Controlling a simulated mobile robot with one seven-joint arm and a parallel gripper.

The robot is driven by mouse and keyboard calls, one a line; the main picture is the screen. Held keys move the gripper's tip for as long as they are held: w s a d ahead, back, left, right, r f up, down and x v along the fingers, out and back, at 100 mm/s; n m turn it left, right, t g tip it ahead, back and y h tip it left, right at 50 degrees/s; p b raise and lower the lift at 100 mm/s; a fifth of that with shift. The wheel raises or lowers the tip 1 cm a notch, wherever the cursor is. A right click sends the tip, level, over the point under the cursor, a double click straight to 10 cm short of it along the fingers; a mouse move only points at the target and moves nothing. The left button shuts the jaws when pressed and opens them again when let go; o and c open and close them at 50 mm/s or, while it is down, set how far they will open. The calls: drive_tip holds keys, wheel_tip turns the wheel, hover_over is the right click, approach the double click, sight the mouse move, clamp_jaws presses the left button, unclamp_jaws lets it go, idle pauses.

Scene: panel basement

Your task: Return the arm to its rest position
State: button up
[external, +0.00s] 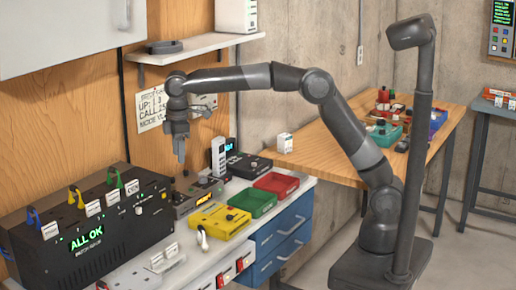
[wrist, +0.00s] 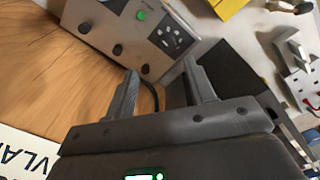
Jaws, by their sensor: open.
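My arm reaches out to the left from its base over the workbench (external: 185,243) in the external view. My gripper (external: 180,155) hangs with its fingers pointing down, in front of the wooden back panel (external: 80,115). A black cable shows beyond the fingers.
A black "ALL OK" unit (external: 95,235) stands at the left. A yellow box (external: 220,221), green tray (external: 254,201) and red tray (external: 276,184) sit on the bench. A shelf (external: 195,47) is above my forearm. A wooden table (external: 330,150) stands behind my arm.

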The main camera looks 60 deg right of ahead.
drive_tip(key=s+d+r+m+t, duration=0.1)
drive_tip(key=s+d+r+m, duration=0.2)
drive_tip(key=s+d, duration=0.6)
drive_tip(key=s+d+r+m+t, duration=0.25)
drive_tip(key=s+d, duration=0.25)
drive_tip(key=d, duration=0.8)
drive_tip(key=s+d+f+m, duration=0.1)
drive_tip(key=s+d+f, duration=0.2)
drive_tip(key=s+d, duration=0.1)
drive_tip(key=s+d+f+m+t, duration=0.1)
drive_tip(key=s+d+f+m, duration=0.1)
drive_tip(key=s+d, duration=0.2)
drive_tip(key=s+d+f+m, duration=0.2)
drive_tip(key=s+d+f, duration=0.1)
drive_tip(key=s, duration=0.5)
drive_tip(key=shift+s+d+f+t, duration=0.35)
drive_tip(key=shift+d, duration=0.25)
